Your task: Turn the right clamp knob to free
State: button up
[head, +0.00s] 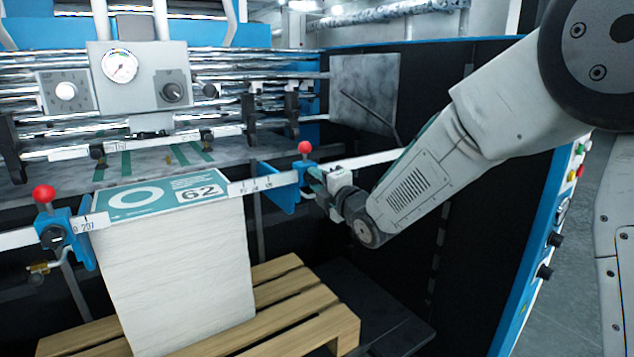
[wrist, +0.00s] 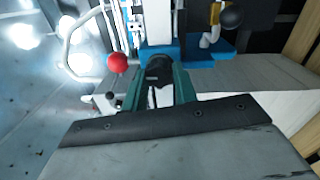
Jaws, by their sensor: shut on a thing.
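The right clamp is a blue block (head: 277,187) on the white scale bar, at the right edge of the paper stack, with a red ball (head: 305,148) on top. My gripper (head: 318,185) reaches it from the right. In the wrist view my gripper's two green fingers (wrist: 160,88) are shut on a dark knob (wrist: 159,68) in front of the blue clamp body (wrist: 206,50). The red ball (wrist: 117,62) is just left of the fingers there. In the head view the knob is hidden by my gripper.
The paper stack (head: 178,270) with a green sheet marked 62 on top stands on a wooden pallet (head: 335,322). The left clamp (head: 57,235) has its own red ball. A dark panel (head: 480,130) stands behind my arm. Rollers and a gauge (head: 120,66) are at the back.

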dwell(0.3)
jog(key=shift+f, duration=0.1)
jog(key=o, duration=1)
jog(key=shift+c, duration=0.2)
jog(key=v, duration=0.8)
